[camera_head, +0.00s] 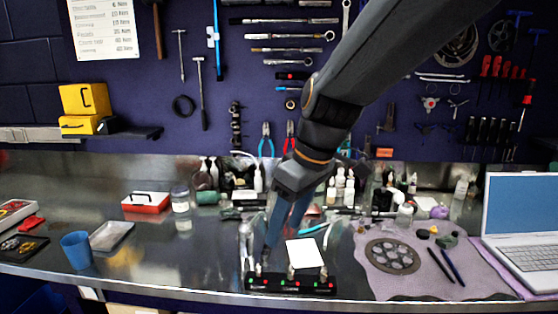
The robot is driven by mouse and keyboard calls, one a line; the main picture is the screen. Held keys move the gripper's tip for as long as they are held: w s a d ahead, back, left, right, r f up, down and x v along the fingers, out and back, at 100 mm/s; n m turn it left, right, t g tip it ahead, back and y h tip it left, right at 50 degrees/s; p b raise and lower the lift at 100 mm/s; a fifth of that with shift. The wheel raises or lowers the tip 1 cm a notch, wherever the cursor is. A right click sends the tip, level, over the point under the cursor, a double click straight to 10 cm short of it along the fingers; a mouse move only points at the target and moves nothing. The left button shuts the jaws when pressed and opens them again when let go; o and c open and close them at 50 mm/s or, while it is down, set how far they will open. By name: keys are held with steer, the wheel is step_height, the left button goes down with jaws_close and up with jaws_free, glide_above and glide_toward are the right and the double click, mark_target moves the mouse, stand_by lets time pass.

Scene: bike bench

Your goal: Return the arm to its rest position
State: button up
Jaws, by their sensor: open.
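My arm (333,98) reaches down from the upper right over the metal workbench (185,260). My gripper (268,232) points down at the middle of the bench, just above the left part of a black strip (290,284) with small red and green lights. Its jaws are open, but the fingertips are small and dark here. A small silvery upright item stands beside them; I cannot tell whether the fingers touch it. A white card (305,253) stands by the strip, right of my gripper.
Behind my gripper is a crowded row of bottles (341,186). A blue cup (76,250), grey tray (111,235) and red box (146,202) lie left. A cassette on a cloth (392,256) and a laptop (522,215) lie right. Tools hang on the purple wall.

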steer(key=s+d+f+m+h+b, duration=0.1)
steer(key=s+d+f+m+b, duration=0.1)
steer(key=d+f, duration=0.4)
steer(key=s+d+f+m+h+b, duration=0.1)
steer(key=s+d+f+m+b, duration=0.1)
steer(key=d+f+m, duration=0.3)
steer(key=s+d+f+m+g+h+b, duration=0.1)
steer(key=s+d+f+m+b, duration=0.1)
steer(key=d+f, duration=0.5)
step_height(320, 180, down, 5)
steer(key=shift+m+b, duration=0.7)
steer(key=shift+m, duration=0.2)
steer(key=shift+r, duration=0.1)
jaws_close()
